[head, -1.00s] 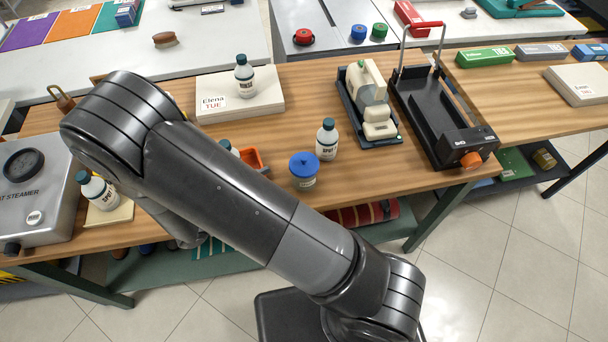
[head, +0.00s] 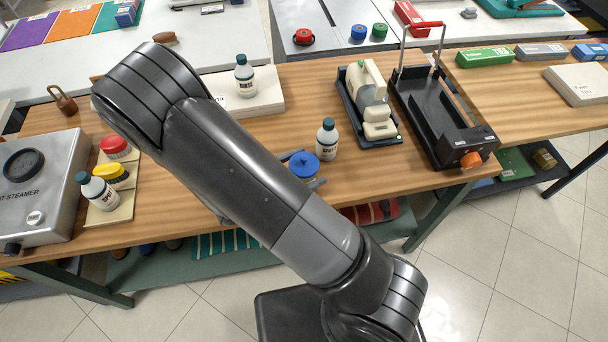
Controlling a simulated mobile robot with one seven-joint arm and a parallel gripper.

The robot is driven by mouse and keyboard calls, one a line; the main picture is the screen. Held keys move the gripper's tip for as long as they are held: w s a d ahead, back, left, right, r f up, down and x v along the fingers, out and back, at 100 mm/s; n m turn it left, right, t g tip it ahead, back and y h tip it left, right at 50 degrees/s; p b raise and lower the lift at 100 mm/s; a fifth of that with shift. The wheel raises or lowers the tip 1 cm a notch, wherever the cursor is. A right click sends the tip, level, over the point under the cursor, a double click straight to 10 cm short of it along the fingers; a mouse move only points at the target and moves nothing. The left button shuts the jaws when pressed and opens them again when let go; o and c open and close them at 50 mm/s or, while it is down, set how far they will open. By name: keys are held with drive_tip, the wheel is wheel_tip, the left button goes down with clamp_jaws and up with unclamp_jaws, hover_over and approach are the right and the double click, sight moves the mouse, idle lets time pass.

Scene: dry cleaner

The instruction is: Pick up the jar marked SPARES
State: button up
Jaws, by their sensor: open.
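A jar with a blue lid (head: 303,164) stands on the wooden table, right of my arm. Its label is hidden now, so I cannot read whether it says SPARES. My gripper (head: 304,170) is largely hidden behind my arm. Its grey finger parts show on the upper left and lower right sides of the blue-lidded jar. The jaws are open around or just above it; I cannot tell whether they touch it.
A white bottle with a dark cap (head: 326,140) stands close right of the blue-lidded jar. A red-lidded jar (head: 115,147), a yellow-lidded jar (head: 110,174) and another bottle (head: 98,191) stand at left beside the steamer (head: 38,190). A black press (head: 440,115) stands at right.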

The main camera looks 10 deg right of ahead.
drive_tip(key=shift+c, duration=0.6)
drive_tip(key=c, duration=1.1)
drive_tip(key=shift+r, duration=0.15)
drive_tip(key=shift+c, duration=0.2)
